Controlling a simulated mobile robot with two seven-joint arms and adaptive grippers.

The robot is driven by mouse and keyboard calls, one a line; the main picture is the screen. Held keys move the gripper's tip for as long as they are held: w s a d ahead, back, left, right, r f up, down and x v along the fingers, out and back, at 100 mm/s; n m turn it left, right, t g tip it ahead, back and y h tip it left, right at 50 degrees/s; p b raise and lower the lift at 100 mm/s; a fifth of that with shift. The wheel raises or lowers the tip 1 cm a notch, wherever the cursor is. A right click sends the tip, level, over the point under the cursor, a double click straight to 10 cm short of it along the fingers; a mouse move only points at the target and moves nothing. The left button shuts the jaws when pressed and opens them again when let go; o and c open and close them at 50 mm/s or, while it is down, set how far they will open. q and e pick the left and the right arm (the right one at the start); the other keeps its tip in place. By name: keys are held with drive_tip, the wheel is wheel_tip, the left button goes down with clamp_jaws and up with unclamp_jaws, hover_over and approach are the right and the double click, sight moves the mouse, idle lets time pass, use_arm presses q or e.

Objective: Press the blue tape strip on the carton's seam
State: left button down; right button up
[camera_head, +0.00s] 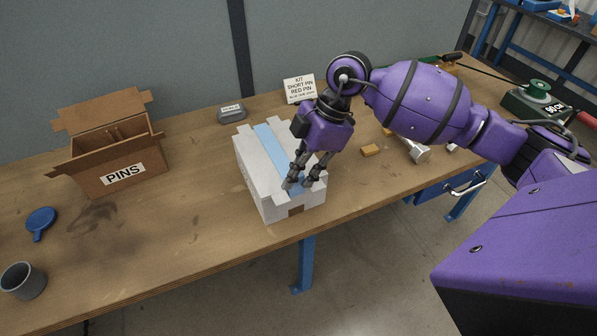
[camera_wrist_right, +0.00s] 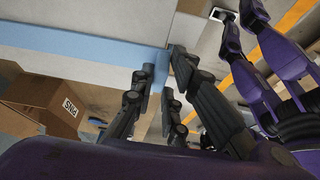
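The carton (camera_head: 264,191) is a white box on the wooden table, with a notched top rim at its ends. The blue tape strip (camera_head: 271,144) runs lengthwise along the middle of its top; it also shows in the right wrist view (camera_wrist_right: 88,48). My right gripper (camera_head: 298,184) is over the near end of the carton, fingers pointing down at the strip. Its fingertips are apart, with blue showing between them in the right wrist view (camera_wrist_right: 161,68). I cannot tell whether they touch the tape. They hide part of the strip's near end. My left gripper is not in view.

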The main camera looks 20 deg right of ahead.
drive_tip(key=shift+o, duration=1.4)
drive_tip(key=shift+f, duration=0.2)
drive_tip(key=shift+d+r, duration=0.1)
drive_tip(key=shift+r, duration=0.05)
drive_tip(key=v, duration=1.1)
drive_tip(key=shift+r, duration=0.45)
